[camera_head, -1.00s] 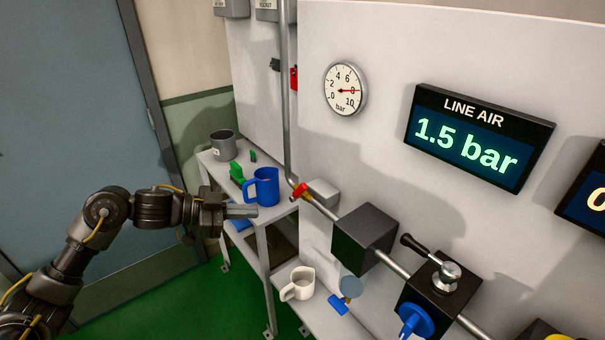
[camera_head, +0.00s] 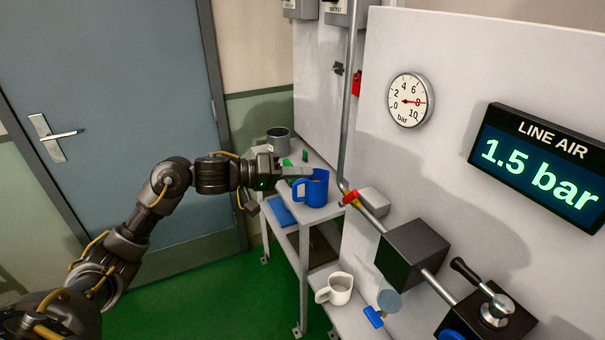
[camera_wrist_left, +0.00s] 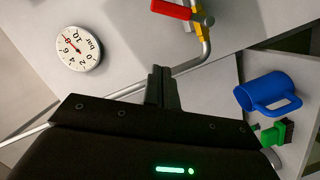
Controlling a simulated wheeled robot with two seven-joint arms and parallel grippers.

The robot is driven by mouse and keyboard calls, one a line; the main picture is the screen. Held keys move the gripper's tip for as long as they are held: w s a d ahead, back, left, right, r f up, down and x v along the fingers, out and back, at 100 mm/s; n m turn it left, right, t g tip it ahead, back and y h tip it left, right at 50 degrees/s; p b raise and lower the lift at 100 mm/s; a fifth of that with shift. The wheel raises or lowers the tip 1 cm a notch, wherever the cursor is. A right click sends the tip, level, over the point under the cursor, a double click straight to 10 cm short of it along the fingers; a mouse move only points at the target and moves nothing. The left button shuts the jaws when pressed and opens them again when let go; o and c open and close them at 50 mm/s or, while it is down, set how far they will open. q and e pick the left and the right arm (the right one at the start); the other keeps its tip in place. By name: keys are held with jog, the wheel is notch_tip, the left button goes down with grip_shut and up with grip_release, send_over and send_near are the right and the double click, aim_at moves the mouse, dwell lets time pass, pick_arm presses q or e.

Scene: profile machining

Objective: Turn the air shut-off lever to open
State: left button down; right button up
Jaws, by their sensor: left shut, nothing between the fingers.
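The air shut-off lever (camera_head: 350,197) is a small red handle on a yellow valve body, set in the grey pipe at the lower left of the white panel. In the left wrist view the red lever (camera_wrist_left: 172,9) is at the top edge, pointing left from the yellow valve (camera_wrist_left: 198,15). My left gripper (camera_head: 298,171) is shut and empty, left of the lever and apart from it, appearing beside the top of the blue mug. Its closed fingers show in the left wrist view (camera_wrist_left: 161,88), below the lever. My right gripper is not in view.
A blue mug (camera_head: 313,188), a grey mug (camera_head: 278,140) and green items stand on the shelf near my gripper. A white mug (camera_head: 337,289) is lower. A gauge (camera_head: 409,100) and a LINE AIR display (camera_head: 537,165) reading 1.5 bar are on the panel. A black box (camera_head: 412,253) sits on the pipe.

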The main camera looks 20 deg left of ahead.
aim_at(348, 200)
pick_arm(q)
jog(key=w+d+f+p, duration=0.2)
jog(key=d+f+p, duration=0.1)
jog(key=d, duration=0.5)
jog(key=shift+w+d+f, duration=0.2)
jog(key=shift+w, duration=0.1)
